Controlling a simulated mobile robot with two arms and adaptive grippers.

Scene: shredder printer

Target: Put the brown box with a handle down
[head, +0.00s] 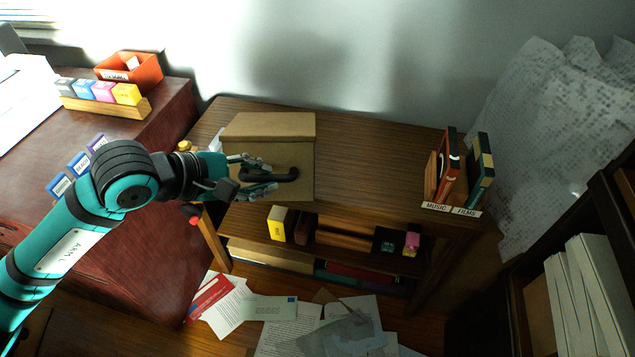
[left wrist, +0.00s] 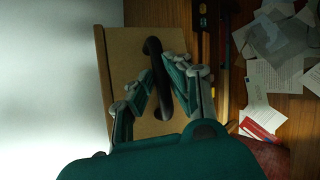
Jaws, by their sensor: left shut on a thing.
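The brown box (head: 265,127) has a flat tan lid and a black curved handle (head: 284,176) on its front face. It is at the left part of the wooden shelf unit's top (head: 365,150), against the wall side; whether its base touches the top I cannot tell. My left gripper (head: 262,177) comes in from the left and is shut on the handle. In the left wrist view the fingers (left wrist: 168,85) close around the middle of the dark handle, with the box front (left wrist: 127,65) behind. My right gripper is not in view.
Books (head: 450,165) with label plates stand at the shelf top's right end. The top between box and books is clear. A reddish desk (head: 150,235) with ink cartridges (head: 103,91) is at left. Papers (head: 270,308) lie on the floor. A lower shelf holds small items.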

